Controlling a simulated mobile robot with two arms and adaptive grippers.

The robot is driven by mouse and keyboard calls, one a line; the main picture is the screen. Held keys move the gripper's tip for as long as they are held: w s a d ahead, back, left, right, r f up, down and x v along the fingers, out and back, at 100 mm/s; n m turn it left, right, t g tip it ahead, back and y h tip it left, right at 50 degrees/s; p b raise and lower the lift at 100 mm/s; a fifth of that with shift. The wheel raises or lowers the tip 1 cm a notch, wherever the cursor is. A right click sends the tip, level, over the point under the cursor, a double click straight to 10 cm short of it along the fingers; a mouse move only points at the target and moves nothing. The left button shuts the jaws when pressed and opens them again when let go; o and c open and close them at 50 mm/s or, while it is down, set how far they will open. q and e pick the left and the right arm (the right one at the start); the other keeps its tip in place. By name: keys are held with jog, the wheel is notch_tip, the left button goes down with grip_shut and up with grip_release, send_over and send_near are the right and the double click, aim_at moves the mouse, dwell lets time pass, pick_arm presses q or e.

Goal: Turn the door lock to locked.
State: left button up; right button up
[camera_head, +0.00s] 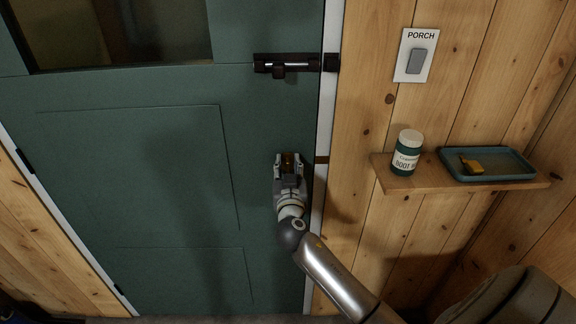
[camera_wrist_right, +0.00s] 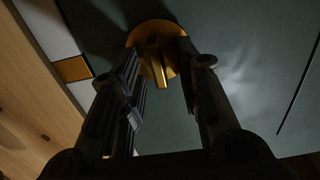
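The door lock (camera_wrist_right: 153,42) is a round brass plate with a raised brass thumb-turn (camera_wrist_right: 153,75), on the teal door (camera_head: 150,190) near its right edge. In the right wrist view the turn points roughly up and down the picture. My right gripper (camera_head: 289,160) is in front of the lock and hides most of it in the head view. Its two fingers are open, one on each side of the turn, with visible gaps. I cannot tell whether either finger touches the lock plate. My left gripper is not in view.
A black slide bolt (camera_head: 290,65) sits higher on the door. A brass plate (camera_wrist_right: 72,69) is on the white frame beside the lock. To the right are a PORCH switch (camera_head: 417,57) and a wooden shelf (camera_head: 400,183) with a jar (camera_head: 406,155) and a tray (camera_head: 520,175).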

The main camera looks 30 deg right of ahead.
grip_shut()
jog(key=shift+n, duration=0.4)
jog(key=n, duration=0.1)
jog(key=n+b, duration=0.1)
jog(key=n, duration=0.1)
jog(key=shift+w+a+f, duration=0.1)
jog(key=shift+a, duration=0.1)
jog(key=n, duration=0.3)
jog(key=shift+a+n, duration=0.1)
jog(key=shift+n, duration=0.2)
jog(key=n, duration=0.5)
jog(key=shift+w+a+f+p, duration=0.1)
jog(key=shift+w+f+p, duration=0.05)
jog(key=shift+p, duration=0.25)
jog(key=n, duration=0.3)
jog(key=n+p, duration=0.1)
jog(key=n, duration=0.1)
jog(key=shift+f, duration=0.25)
jog(key=shift+n, duration=0.5)
